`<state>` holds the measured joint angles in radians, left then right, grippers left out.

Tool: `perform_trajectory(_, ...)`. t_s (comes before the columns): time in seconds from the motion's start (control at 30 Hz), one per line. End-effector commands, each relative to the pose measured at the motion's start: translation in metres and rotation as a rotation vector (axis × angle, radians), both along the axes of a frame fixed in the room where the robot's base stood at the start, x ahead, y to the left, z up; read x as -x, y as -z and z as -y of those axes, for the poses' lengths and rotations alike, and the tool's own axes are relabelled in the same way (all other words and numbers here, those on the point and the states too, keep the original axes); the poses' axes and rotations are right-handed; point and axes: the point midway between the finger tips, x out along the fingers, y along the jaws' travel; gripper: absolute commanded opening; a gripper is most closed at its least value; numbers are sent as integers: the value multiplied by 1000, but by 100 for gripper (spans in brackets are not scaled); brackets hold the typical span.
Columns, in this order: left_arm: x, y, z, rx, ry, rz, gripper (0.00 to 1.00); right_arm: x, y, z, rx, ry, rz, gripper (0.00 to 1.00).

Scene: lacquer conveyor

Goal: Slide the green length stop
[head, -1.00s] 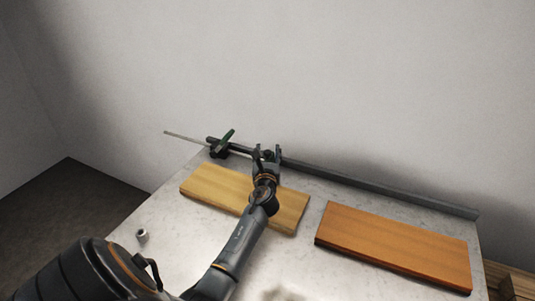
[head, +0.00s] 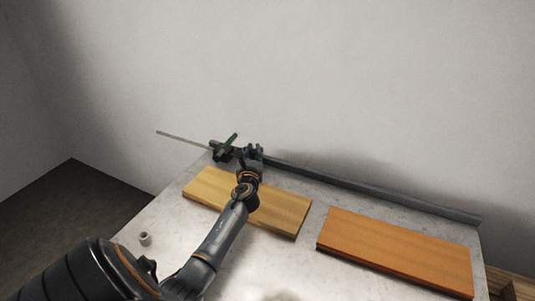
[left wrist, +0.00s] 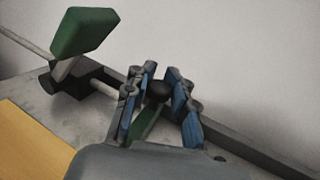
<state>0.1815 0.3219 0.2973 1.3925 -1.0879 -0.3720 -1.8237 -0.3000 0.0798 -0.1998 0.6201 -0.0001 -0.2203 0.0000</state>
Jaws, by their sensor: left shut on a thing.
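The green length stop (left wrist: 148,124) shows in the left wrist view as a green piece with a black knob between my left gripper's blue-padded fingers (left wrist: 160,105). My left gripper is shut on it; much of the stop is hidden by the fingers. In the head view the left gripper (head: 253,151) is at the back edge of the table, over the left part of the grey rail (head: 370,189). A black clamp with a green paddle (head: 229,142) stands just left of it, with a thin rod. The paddle also shows in the left wrist view (left wrist: 84,31). My right gripper is not in view.
A light yellow board (head: 280,212) lies in front of the rail, partly under my left arm. An orange board (head: 395,248) lies to the right. The wall is close behind the rail.

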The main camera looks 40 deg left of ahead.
Motion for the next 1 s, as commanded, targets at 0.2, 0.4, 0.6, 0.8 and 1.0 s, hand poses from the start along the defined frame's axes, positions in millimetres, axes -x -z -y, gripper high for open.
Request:
perform_trajectory(0.2,9,4,-22,4,-5,-7,0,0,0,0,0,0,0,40)
perform_trajectory(0.4,9,5,-22,5,-7,-8,0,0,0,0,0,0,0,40)
perform_trajectory(0.6,9,5,-22,5,-6,-8,48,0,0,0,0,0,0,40)
perform_trajectory(0.8,8,3,-21,4,-3,-5,48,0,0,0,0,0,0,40)
perform_trajectory(1.0,13,3,-17,2,-2,-5,48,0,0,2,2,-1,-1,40)
